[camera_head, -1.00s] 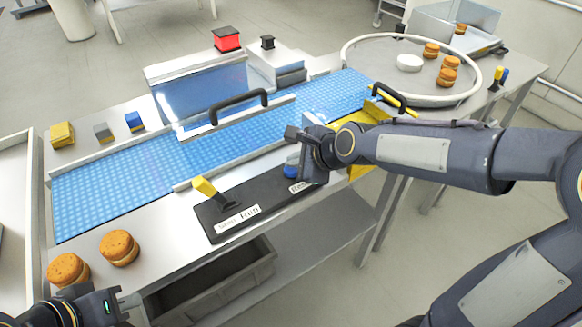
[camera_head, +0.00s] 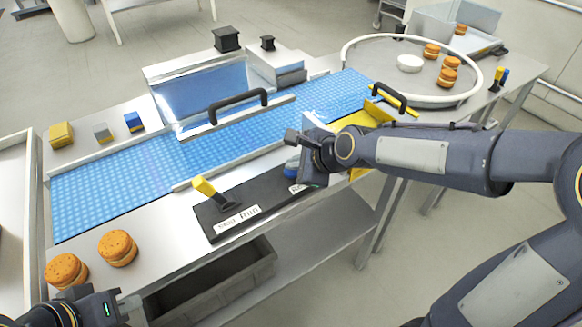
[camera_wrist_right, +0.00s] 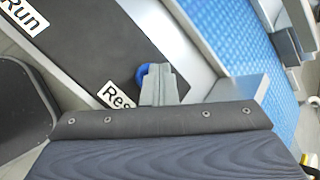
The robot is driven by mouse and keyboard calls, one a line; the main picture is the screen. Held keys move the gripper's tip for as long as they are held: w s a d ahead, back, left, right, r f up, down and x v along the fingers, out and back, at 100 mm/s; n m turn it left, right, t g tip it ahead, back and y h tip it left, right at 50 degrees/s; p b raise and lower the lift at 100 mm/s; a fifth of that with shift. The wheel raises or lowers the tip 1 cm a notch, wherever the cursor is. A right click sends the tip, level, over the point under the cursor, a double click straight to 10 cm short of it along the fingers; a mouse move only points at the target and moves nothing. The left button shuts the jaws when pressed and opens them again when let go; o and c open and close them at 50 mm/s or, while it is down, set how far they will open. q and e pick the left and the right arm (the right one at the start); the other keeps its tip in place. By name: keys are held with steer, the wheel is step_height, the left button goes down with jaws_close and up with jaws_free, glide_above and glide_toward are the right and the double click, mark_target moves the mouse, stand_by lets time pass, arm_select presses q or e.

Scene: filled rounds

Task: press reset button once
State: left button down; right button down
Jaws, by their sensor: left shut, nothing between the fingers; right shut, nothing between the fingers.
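The blue reset button (camera_head: 291,167) sits at the right end of a dark control panel (camera_head: 262,200), beside a partly hidden label (camera_head: 297,188) reading "Re…". It also shows in the right wrist view (camera_wrist_right: 142,74), partly behind my right fingertips. My right gripper (camera_wrist_right: 160,84) is shut and empty, with its fingertips at the button. They overlap it in view; whether they touch it I cannot tell. In the head view, the right hand hides part of the button. My left gripper (camera_head: 124,304) is shut and empty at the lower left, near the table's front edge.
A yellow-handled lever (camera_head: 207,190) stands on the panel by the "Stop" and "Run" labels. A blue conveyor belt (camera_head: 110,190) with a black-handled guard (camera_head: 238,105) runs behind. Two filled rounds (camera_head: 118,248) lie front left. A dark lamp (camera_head: 227,39) stands at the back.

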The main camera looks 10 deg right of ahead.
mark_target(295, 173)
steer(key=shift+r+p, duration=0.9)
steer(key=shift+p, duration=0.15)
step_height(295, 173, up, 5)
steer(key=p, duration=0.5)
stand_by(0.4)
